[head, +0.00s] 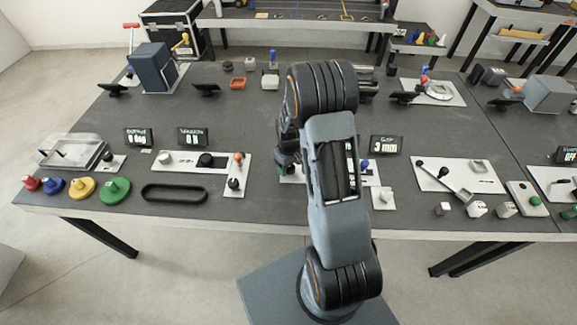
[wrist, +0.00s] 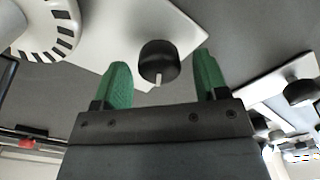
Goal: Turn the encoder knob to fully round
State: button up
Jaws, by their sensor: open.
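In the wrist view a black round knob (wrist: 158,60) with a white pointer line stands on a white plate (wrist: 125,35). The line points toward my gripper's body. My gripper (wrist: 160,72) is open, with one green finger on each side of the knob. Gaps show between both fingers and the knob, so it is not gripped. In the head view my gripper (head: 284,162) is mostly hidden behind my arm, over a white plate at the middle of the bench. The knob between the fingers is hidden there.
A white ring with black ticks (wrist: 45,30) is at upper left in the wrist view. Another plate (wrist: 275,85) with black knobs is at right. In the head view a white panel (head: 180,164) with knobs lies left of my gripper. A display (head: 387,148) stands to the right.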

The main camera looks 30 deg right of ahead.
jog(key=shift+f, duration=0.4)
jog(key=c, duration=0.9)
jog(key=shift+m+b, duration=0.7)
jog(key=shift+m, duration=0.6)
jog(key=shift+c, duration=0.2)
jog(key=shift+d+m+b, duration=0.1)
jog(key=shift+m+b, duration=0.5)
jog(key=shift+m, duration=1.2)
jog(key=o, duration=0.9)
jog(key=shift+o, duration=0.2)
